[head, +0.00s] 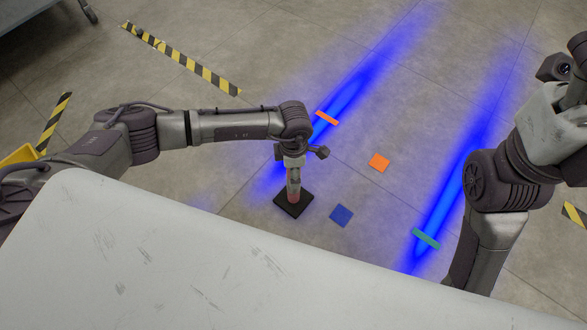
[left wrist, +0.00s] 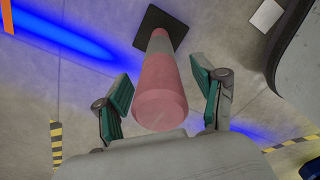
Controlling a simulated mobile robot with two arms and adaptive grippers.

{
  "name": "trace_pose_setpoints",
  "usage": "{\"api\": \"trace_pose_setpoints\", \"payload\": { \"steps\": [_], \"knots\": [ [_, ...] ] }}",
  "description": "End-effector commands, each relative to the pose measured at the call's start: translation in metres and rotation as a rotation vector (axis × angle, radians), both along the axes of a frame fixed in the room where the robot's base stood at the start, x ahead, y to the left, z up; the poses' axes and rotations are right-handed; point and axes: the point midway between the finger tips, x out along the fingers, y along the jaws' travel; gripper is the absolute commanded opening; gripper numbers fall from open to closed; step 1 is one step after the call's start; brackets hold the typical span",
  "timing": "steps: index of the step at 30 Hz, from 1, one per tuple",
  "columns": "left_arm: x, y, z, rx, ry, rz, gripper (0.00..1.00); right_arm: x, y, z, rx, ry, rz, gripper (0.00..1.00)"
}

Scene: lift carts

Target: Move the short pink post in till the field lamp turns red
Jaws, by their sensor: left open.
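The short pink post (head: 294,192) stands upright on a black square base on the floor, below my left gripper (head: 294,165). In the left wrist view the pink post (left wrist: 160,103) has a grey band and its flat end faces the camera. My left gripper (left wrist: 162,92) is open, with one green-padded finger on each side of the post. A gap shows on the right side; contact on the left cannot be told. My right arm shows at the right of the head view, but its fingers cannot be seen. No lamp body is visible; blue light stripes (head: 345,97) glow on the floor.
A second blue stripe (head: 450,190) lies to the right. Floor patches are orange (head: 379,162), blue (head: 341,215) and green (head: 426,238). Striped yellow-black tape (head: 185,60) marks the floor at upper left. A pale scuffed surface (head: 200,260) fills the foreground. Open floor lies right of the post.

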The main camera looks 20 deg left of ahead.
Motion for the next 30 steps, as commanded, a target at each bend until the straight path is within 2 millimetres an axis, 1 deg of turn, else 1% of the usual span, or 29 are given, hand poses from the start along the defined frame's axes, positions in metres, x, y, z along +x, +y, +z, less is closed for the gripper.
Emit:
{"api": "trace_pose_setpoints", "payload": {
  "steps": [3,4,16,30],
  "knots": [
    [0.0,0.0,0.0003,0.0,0.0,0.0,0.69,0.0,0.0,0.0003,0.0,0.0,0.0,0.72],
    [0.0,0.0,0.0003,0.0,0.0,0.0,0.68,-0.0001,0.0,0.0003,0.0,0.0,0.0,0.72],
    [0.0001,0.0002,0.0005,0.0,0.0,0.0,0.01,0.0,0.0001,0.0001,0.0,0.0,0.0,0.72],
    [0.0012,-0.0002,0.0046,-0.001,-0.003,0.0,0.0,-0.0003,-0.0002,0.0024,0.001,0.0,0.001,0.72]
  ]
}}
